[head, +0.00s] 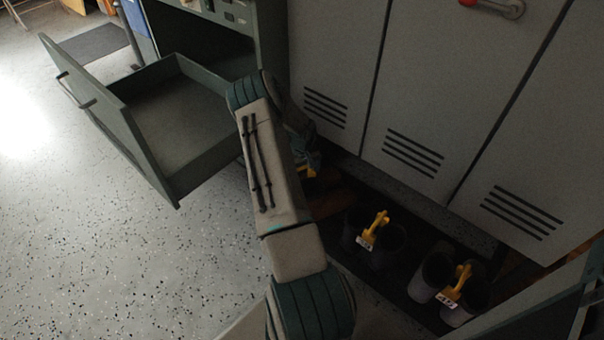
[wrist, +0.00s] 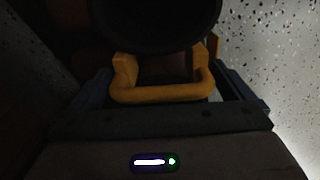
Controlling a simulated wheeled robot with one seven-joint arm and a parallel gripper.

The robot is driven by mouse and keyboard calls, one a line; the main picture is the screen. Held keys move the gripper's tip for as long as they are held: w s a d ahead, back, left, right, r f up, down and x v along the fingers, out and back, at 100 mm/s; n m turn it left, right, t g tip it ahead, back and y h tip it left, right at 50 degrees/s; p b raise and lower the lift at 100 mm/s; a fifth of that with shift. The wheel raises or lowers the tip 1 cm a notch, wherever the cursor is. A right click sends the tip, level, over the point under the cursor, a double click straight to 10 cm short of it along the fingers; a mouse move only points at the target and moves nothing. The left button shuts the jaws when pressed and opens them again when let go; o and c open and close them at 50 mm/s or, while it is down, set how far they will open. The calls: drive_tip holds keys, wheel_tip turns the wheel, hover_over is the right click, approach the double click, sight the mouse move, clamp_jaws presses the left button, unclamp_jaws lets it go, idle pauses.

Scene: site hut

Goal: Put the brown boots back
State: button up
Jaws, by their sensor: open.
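In the wrist view, a yellow clip (wrist: 162,93) with a bar handle sits between the two fingers of my open gripper (wrist: 165,86). A dark round boot opening (wrist: 155,22) is just beyond it; its colour is too dark to tell. In the head view, my gripper (head: 307,150) is mostly hidden behind my arm, low by the lockers, with a bit of the yellow clip (head: 308,172) showing below it. The boots at that clip are hidden or too dark to identify as the brown pair. I cannot tell whether the fingers touch the clip.
A dark clipped boot pair (head: 390,246) and a greyer clipped pair (head: 436,272) stand on a dark low strip below the grey lockers (head: 440,90). An open, empty-looking drawer (head: 175,130) juts out at left. The speckled floor (head: 90,250) at left is clear.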

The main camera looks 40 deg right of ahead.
wheel_tip(320, 180, up, 6)
drive_tip(key=shift+f+p, duration=0.2)
drive_tip(key=shift+p, duration=0.6)
drive_tip(key=shift+w+a+r, duration=0.15)
drive_tip(key=shift+a+r, duration=0.1)
drive_tip(key=w+a+r+n+t+y, duration=0.1)
drive_tip(key=a+r+y, duration=0.1)
drive_tip(key=a+r, duration=2)
drive_tip(key=s+a+r+n+h, duration=0.1)
drive_tip(key=s+a+r, duration=0.4)
drive_tip(key=s+a, duration=0.3)
drive_tip(key=s+a+r+n+h, duration=0.1)
drive_tip(key=s+a+r, duration=0.5)
drive_tip(key=s, duration=0.5)
drive_tip(key=shift+s+a+n, duration=0.15)
drive_tip(key=shift+a+n, duration=0.25)
drive_tip(key=shift+a, duration=1)
